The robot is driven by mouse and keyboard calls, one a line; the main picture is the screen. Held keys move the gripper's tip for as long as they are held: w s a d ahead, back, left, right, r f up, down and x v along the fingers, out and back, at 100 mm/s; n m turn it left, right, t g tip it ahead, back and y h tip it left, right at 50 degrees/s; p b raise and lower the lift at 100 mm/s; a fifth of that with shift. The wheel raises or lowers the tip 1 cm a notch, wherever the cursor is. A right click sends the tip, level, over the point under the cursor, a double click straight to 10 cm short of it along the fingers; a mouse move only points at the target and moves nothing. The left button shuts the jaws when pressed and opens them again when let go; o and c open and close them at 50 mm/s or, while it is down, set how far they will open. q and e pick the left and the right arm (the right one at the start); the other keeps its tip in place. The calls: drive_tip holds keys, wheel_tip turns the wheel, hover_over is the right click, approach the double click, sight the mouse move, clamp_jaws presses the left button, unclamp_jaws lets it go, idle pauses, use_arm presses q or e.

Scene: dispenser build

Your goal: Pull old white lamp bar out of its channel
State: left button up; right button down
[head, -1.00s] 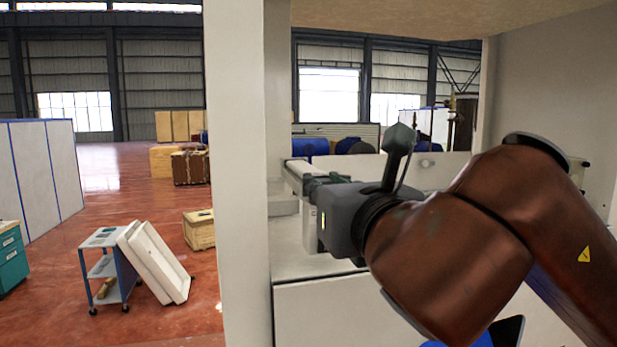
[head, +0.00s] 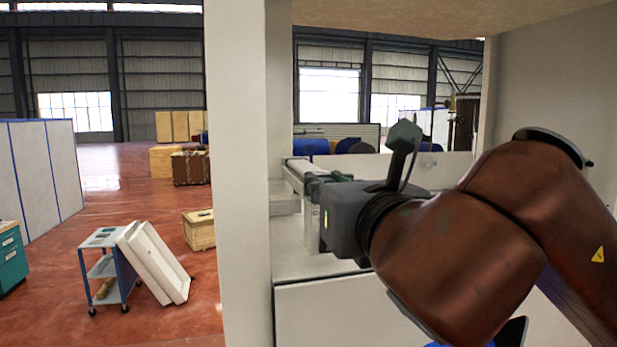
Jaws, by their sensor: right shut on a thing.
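My right gripper (head: 326,178) reaches in from the right inside the white cabinet frame. Its dark fingers are shut on a pale bar, the old white lamp bar (head: 297,168), at the left part of the cabinet opening. Only a short stretch of the bar shows; my gripper body hides the rest. The channel cannot be told apart clearly from the bar and the pale parts around it. My left gripper is not in view.
A thick white post (head: 236,180) stands just left of the bar. A white panel (head: 390,312) lies below my gripper. On the floor at left are a blue-framed cart (head: 104,266), leaning white panels (head: 155,262) and a wooden crate (head: 199,230).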

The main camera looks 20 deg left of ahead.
drive_tip(key=shift+s+f, duration=0.15)
drive_tip(key=shift+f, duration=0.25)
drive_tip(key=shift+d+r, duration=0.15)
drive_tip(key=shift+r, duration=0.25)
